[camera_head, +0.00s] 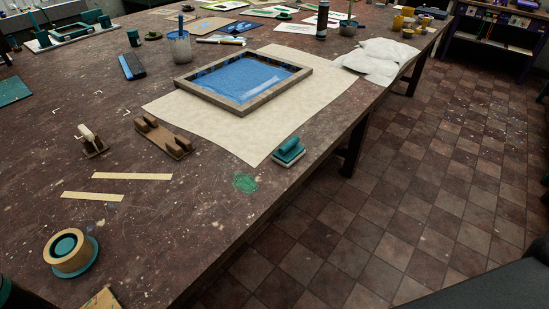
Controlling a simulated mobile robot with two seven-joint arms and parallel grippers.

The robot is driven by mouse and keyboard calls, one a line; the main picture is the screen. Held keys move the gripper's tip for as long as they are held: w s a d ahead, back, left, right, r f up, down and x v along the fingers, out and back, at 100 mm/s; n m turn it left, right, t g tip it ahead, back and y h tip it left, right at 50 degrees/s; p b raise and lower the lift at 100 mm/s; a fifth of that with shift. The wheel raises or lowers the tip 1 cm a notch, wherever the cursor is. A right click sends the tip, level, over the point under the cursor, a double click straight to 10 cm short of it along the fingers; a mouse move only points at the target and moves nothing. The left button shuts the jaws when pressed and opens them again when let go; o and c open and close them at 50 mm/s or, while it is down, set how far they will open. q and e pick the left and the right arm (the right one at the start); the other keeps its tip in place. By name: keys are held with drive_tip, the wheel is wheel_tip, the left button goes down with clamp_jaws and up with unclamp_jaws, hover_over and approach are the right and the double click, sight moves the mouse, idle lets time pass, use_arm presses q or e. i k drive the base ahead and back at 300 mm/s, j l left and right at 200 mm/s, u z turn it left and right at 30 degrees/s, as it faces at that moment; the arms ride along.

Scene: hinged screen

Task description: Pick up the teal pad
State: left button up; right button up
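A small teal pad (288,150) with a raised teal block on top and a pale underside rests near the table's right edge. It sits by the near right corner of the cream sheet (200,110), with bare table around its near side. A teal smear (245,183) marks the table to its left. A flat dark teal square (14,91) lies at the far left, and a round wooden ring with a teal centre (70,252) stands on a teal disc at the near left. Neither of my grippers shows in the head view.
A wooden frame with a blue mesh (243,80) lies on the sheet. A brown wooden holder (163,138) and pale strips (132,176) lie left of the pad. White crumpled cloth (375,58) lies at the right edge. The tiled floor (400,200) beside the table is clear.

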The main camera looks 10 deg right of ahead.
sight(287, 153)
drive_tip(key=i+l, duration=0.1)
drive_tip(key=l, duration=0.3)
drive_tip(key=i+l, duration=0.15)
drive_tip(key=l, duration=0.3)
drive_tip(key=i+l, duration=0.1)
drive_tip(key=l, duration=0.3)
drive_tip(key=i+l, duration=0.1)
drive_tip(key=l, duration=0.3)
drive_tip(key=i+l+u, duration=0.15)
drive_tip(key=l, duration=0.2)
drive_tip(key=u, duration=1.55)
drive_tip(key=k+j, duration=0.05)
